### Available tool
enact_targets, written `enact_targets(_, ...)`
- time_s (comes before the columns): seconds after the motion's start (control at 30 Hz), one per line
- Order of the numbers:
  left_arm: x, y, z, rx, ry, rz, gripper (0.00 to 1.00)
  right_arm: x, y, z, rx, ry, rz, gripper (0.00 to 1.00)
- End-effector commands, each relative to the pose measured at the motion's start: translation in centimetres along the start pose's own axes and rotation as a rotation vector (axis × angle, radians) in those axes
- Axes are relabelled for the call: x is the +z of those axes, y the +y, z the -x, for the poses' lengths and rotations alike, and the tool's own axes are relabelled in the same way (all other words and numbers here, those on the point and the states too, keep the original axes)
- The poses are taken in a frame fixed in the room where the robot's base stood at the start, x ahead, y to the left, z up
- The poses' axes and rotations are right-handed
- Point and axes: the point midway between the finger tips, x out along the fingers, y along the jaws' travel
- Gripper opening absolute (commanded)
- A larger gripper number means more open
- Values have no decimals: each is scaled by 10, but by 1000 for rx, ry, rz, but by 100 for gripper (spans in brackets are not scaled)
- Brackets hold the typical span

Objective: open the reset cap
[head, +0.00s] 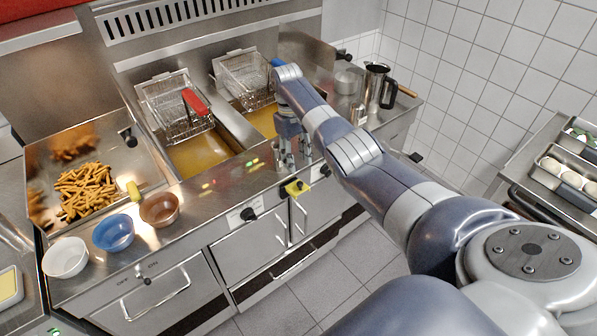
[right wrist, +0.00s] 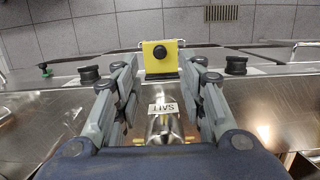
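A yellow box with a round black button or cap (head: 297,187) is on the front edge of the fryer counter. It also shows in the right wrist view (right wrist: 160,60), straight ahead between the fingers and beyond their tips. I cannot tell whether a separate cover lies over the black part. My right gripper (head: 291,163) points down above the counter edge, just behind the yellow box. In the right wrist view, the right gripper (right wrist: 162,78) is open, its fingers wide apart with nothing between the tips. My left gripper is not in view.
A metal shaker labelled SALT (right wrist: 165,125) stands close below the right gripper. Black knobs (head: 248,214) flank the yellow box. Fry baskets (head: 175,110), a tray of fries (head: 85,190) and bowls (head: 113,233) are to the left. A metal jug (head: 373,88) stands at the back right.

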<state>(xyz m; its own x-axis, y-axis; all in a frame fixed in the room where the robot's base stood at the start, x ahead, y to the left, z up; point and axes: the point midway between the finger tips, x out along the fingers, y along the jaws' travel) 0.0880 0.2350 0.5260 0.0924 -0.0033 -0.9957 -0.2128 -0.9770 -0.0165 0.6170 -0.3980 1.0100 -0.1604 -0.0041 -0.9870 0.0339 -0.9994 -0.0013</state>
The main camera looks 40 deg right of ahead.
Motion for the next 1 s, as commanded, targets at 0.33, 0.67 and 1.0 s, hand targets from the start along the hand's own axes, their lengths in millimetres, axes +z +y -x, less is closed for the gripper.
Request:
enact_targets(0.33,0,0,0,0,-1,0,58,0,0,38,1,-1,0,38)
enact_targets(0.67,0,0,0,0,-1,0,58,0,0,39,1,-1,0,38)
enact_targets(1.0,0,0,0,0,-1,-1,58,1,-5,24,18,3,14,38)
